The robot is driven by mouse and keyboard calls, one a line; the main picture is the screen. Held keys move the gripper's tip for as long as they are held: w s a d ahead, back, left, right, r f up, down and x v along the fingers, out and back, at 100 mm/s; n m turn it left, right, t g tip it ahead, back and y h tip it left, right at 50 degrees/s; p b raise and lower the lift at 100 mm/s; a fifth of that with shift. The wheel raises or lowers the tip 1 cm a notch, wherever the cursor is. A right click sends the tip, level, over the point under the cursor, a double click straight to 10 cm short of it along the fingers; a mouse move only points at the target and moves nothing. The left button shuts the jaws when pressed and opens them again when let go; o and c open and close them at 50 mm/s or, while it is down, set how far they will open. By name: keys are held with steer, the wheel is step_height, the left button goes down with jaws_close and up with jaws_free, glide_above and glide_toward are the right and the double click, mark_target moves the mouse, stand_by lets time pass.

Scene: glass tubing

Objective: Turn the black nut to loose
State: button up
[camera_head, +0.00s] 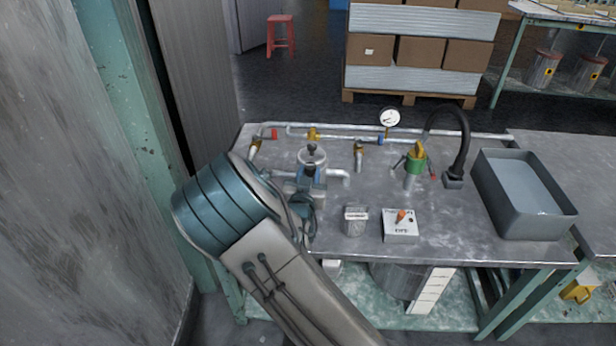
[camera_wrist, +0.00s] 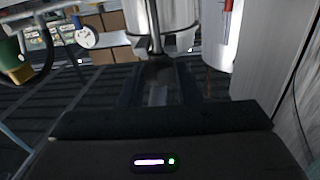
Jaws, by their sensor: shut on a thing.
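My gripper (camera_wrist: 160,92) shows in the wrist view with its two dark fingers close together. They are shut on a dark piece, the black nut (camera_wrist: 157,70), at the lower end of a thin metal stem (camera_wrist: 155,38). A pale cylinder sits above the stem. Most of the nut is hidden between the fingers, so its turn angle cannot be told. My wrist hides much of the contact there.
The grey bench (camera_head: 300,240) carries pipework, a pressure gauge (camera_head: 389,118), a green-and-yellow valve (camera_head: 415,160), a black hose (camera_head: 463,135), a switch box (camera_head: 400,228) and a grey tub (camera_head: 522,195). A wall and post stand close on the left.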

steer(key=n+y+b, duration=0.1)
steer(key=y+b, duration=0.1)
steer(key=d+n+y+b, duration=0.1)
steer(key=n+y+b, duration=0.1)
steer(key=y, duration=0.1)
steer(key=shift+f, duration=0.15)
steer(key=shift+n+g+y+b, duration=0.45)
steer(key=shift+n+y, duration=0.35)
steer(key=shift+y, duration=0.2)
steer(key=shift+r+y, duration=0.2)
steer(key=shift+y, duration=0.1)
steer(key=shift+w, duration=0.1)
steer(key=o, duration=1)
